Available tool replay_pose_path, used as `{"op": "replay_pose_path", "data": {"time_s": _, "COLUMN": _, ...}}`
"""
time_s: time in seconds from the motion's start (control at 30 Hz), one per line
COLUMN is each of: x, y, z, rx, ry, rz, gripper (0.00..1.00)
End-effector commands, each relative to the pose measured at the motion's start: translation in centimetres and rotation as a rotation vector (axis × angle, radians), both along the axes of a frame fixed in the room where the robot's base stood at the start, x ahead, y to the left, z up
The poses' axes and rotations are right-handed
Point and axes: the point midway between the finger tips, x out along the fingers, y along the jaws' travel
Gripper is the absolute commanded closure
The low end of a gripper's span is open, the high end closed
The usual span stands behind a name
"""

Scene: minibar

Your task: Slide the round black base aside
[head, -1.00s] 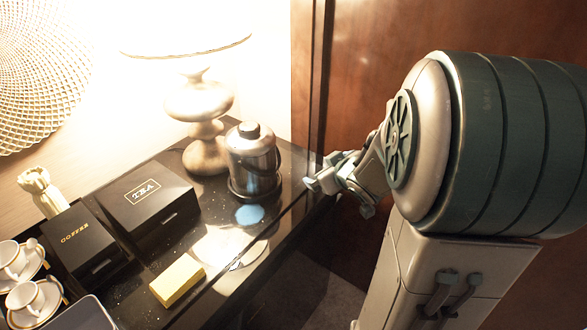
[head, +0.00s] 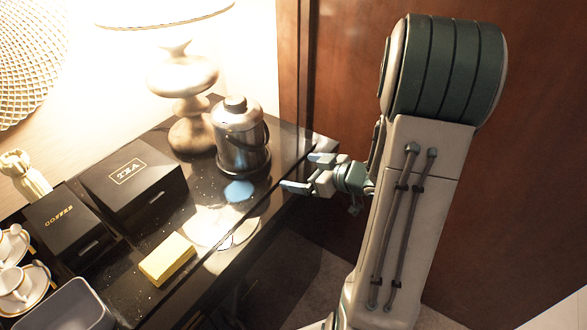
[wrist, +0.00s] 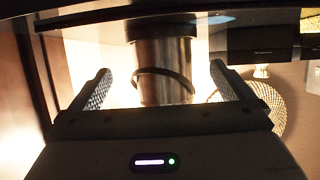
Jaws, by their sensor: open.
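A blue round patch (head: 239,191) lies just in front of the base. A lamp (head: 188,80) stands behind left. A tea box (head: 133,188), a coffee box (head: 68,226) and a yellow sponge (head: 167,259) are to the left. A wall borders the right end.

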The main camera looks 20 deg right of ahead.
Motion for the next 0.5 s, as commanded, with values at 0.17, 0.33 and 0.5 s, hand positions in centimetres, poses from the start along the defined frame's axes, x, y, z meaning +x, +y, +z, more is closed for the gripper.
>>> {"op": "replay_pose_path", "data": {"time_s": 0.17, "x": 1.7, "y": 1.4, "z": -1.0, "rx": 0.001, "ry": 0.002, "rz": 0.006, "gripper": 0.00}}
{"op": "replay_pose_path", "data": {"time_s": 0.33, "x": 4.3, "y": 3.2, "z": -2.2, "rx": 0.002, "ry": 0.002, "rz": 0.006, "gripper": 0.00}}
{"op": "replay_pose_path", "data": {"time_s": 0.5, "x": 6.9, "y": 4.9, "z": -3.4, "rx": 0.001, "ry": 0.002, "rz": 0.006, "gripper": 0.00}}
